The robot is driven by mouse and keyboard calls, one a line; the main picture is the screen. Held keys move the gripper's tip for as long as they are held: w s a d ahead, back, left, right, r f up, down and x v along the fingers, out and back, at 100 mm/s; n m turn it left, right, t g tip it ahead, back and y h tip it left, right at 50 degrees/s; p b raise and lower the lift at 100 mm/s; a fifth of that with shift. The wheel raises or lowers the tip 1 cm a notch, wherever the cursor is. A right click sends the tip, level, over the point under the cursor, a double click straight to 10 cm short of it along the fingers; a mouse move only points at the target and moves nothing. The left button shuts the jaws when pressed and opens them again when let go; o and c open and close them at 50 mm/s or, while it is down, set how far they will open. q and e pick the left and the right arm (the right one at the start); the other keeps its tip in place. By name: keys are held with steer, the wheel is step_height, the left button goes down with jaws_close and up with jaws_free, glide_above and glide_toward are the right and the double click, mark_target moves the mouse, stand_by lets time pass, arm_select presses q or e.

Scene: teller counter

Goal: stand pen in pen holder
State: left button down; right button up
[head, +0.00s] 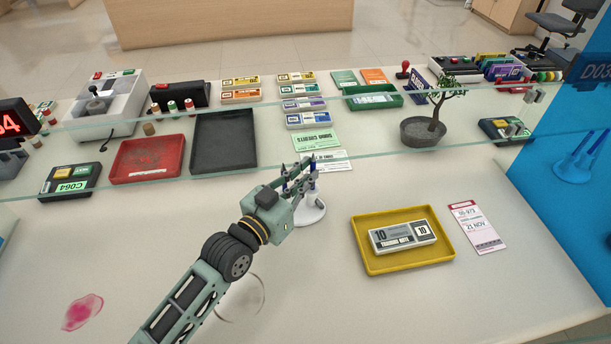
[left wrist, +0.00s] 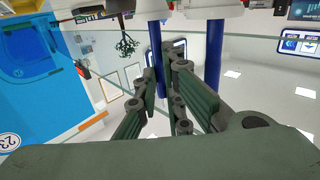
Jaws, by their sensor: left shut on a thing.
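The pen holder (head: 314,215) has a round white base and stands on the counter in front of the glass edge. My left gripper (head: 300,177) is just above and behind its base in the head view and hides much of it. The gripper is shut on a dark blue pen (head: 312,168). In the left wrist view, two dark blue upright rods show by the fingers (left wrist: 168,78), one near the left finger and one (left wrist: 214,60) by the right finger. Whether the pen tip is inside the holder is hidden. My right gripper does not show.
A yellow tray (head: 362,258) with a banknote bundle (head: 402,236) lies to the right, beside a paper slip (head: 477,227). Glass edges (head: 240,179) cross the counter. Behind them are red (head: 148,158) and black (head: 224,140) trays and a potted tree (head: 422,133). The counter's front left is mostly clear.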

arm_select(q)
steer(key=c, duration=1.8)
jaws_free()
steer(key=v, duration=1.2)
steer(key=shift+s, duration=0.1)
